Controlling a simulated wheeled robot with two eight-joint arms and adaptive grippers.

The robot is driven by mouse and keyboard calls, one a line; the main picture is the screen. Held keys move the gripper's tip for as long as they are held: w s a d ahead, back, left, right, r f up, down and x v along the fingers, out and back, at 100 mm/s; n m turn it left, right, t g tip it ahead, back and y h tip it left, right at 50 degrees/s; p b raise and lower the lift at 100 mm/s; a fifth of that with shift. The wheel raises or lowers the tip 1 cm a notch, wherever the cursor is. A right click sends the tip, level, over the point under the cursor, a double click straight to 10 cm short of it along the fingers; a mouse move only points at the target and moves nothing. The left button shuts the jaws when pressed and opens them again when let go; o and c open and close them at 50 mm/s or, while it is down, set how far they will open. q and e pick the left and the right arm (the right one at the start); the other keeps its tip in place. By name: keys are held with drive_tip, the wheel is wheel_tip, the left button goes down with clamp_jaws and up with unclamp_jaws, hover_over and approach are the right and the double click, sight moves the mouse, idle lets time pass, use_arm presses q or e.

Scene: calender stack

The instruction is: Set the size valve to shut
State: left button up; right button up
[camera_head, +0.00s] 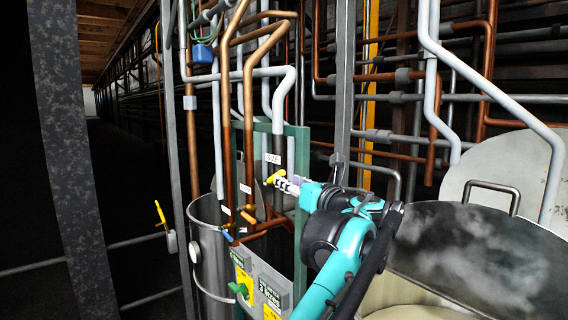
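A white label reading SIZE (273,158) is on the pipework in front of a green frame. Just below it is a small yellow valve handle (276,177), tilted with its right end higher. The valve body is mostly hidden behind the gripper. My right gripper is not in view.
Orange (248,217) and blue (228,235) handles sit on nearby copper pipes. A green handle (238,289) is below. A metal drum (208,260) stands at left, a large steel vessel (480,260) at right. Pipes crowd the space around my arm.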

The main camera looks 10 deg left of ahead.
sight(272, 179)
use_arm(q)
drive_tip(key=p+x, duration=0.1)
drive_tip(key=x, duration=0.6)
drive_tip(key=shift+a, duration=0.15)
drive_tip(key=shift+s, duration=0.1)
clamp_jaws()
